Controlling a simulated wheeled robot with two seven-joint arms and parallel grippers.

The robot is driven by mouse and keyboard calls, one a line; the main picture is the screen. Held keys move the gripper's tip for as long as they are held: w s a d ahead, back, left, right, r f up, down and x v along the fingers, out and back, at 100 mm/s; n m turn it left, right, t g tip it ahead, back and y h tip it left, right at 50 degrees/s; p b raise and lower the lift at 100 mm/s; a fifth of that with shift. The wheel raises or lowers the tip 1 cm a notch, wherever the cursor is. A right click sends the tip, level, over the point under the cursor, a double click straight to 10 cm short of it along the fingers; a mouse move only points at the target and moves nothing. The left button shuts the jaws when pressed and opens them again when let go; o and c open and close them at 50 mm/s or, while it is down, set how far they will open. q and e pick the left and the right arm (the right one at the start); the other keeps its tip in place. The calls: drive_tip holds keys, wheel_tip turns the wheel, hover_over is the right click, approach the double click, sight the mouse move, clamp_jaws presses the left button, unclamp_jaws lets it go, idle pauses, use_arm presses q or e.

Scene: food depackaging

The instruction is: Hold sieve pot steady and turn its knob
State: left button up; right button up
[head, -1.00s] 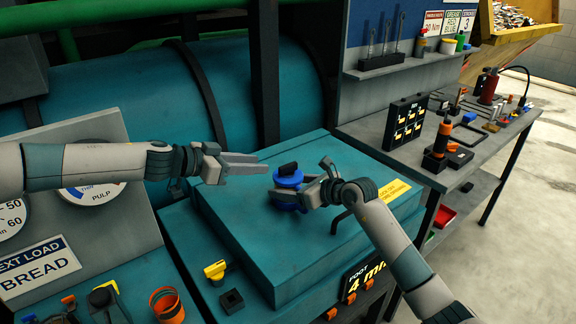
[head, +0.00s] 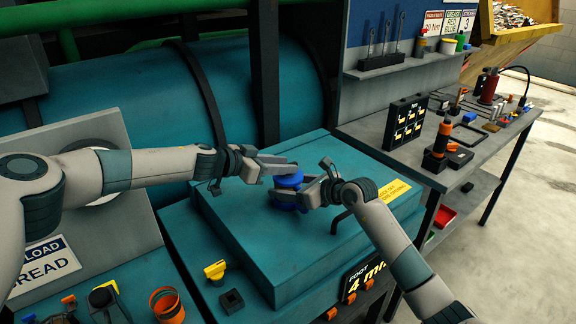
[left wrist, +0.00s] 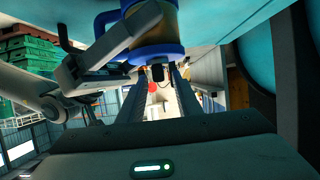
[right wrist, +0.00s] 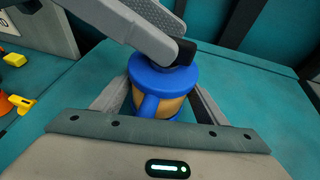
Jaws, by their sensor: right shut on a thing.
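The sieve pot (head: 287,183) is blue with a tan middle band and stands upright on the teal machine top; it also shows in the right wrist view (right wrist: 160,83). My right gripper (head: 300,196) is shut on the pot, with one finger on either side of its body. The black knob (right wrist: 183,52) on the lid is partly hidden by a left finger. My left gripper (head: 285,166) reaches in from the left at knob height. In the left wrist view the knob (left wrist: 157,72) lies between its open fingers, with gaps beside it.
The teal machine top (head: 250,240) is clear around the pot. A bent dark handle (head: 340,221) stands just right of it. An orange cup (head: 168,305) and a yellow part (head: 215,270) are at the lower left. The grey workbench (head: 400,160) with tools is at the right.

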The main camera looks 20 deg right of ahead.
use_arm(q)
drive_tip(key=shift+x, duration=1.05)
clamp_jaws()
drive_tip(key=shift+w+m+g, duration=0.15)
drive_tip(key=shift+m+g, duration=0.15)
drive_tip(key=shift+w+d+r+m+g+h, duration=0.1)
drive_tip(key=shift+m+g+h, duration=0.1)
drive_tip(key=shift+m+g, duration=0.3)
drive_tip(key=shift+d+r+m+g+h, duration=0.1)
drive_tip(key=shift+m+g+h, duration=0.1)
drive_tip(key=shift+m+g, duration=0.3)
drive_tip(key=shift+a+f+g, duration=0.1)
drive_tip(key=shift+g, duration=0.2)
drive_tip(key=shift+a+m+g, duration=0.1)
drive_tip(key=shift+m+g, duration=0.2)
unclamp_jaws()
